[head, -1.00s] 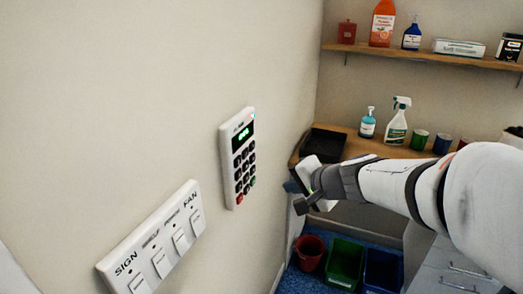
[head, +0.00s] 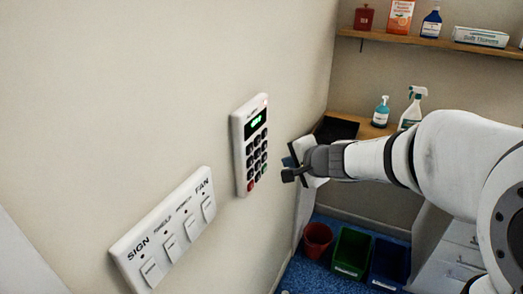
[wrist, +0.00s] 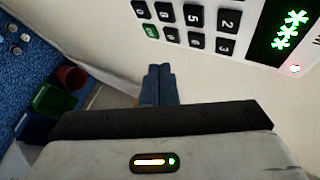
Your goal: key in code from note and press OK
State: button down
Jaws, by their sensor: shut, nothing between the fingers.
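The white keypad (head: 238,150) is fixed to the wall, with dark keys, a red key and a green key at its lower end. Its green display (head: 255,122) is too blurred to read in the head view. In the wrist view the display (wrist: 289,30) shows asterisks, with a pinkish-red light beside it. Keys 2, 3 and 5 and the green key (wrist: 151,32) show there. My gripper (head: 288,161) is just right of the keypad, apart from it. Its blue fingers (wrist: 158,72) are shut and empty, near the green key's side. No note is in view.
A white switch panel (head: 165,228) marked SIGN and FAN is on the wall at lower left. A shelf (head: 430,42) with bottles and a counter with spray bottles stand behind. Red, green and blue bins (head: 352,252) are on the blue floor.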

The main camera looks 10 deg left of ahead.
aim_at(258, 154)
jog(key=a, duration=0.2)
jog(key=w+a, duration=0.1)
jog(key=a, duration=0.1)
jog(key=shift+w+a+r, duration=0.15)
jog(key=shift+a, duration=0.2)
jog(key=shift+w, duration=0.1)
jog(key=shift+b, duration=0.3)
dwell(1.4)
jog(key=shift+a, duration=0.5)
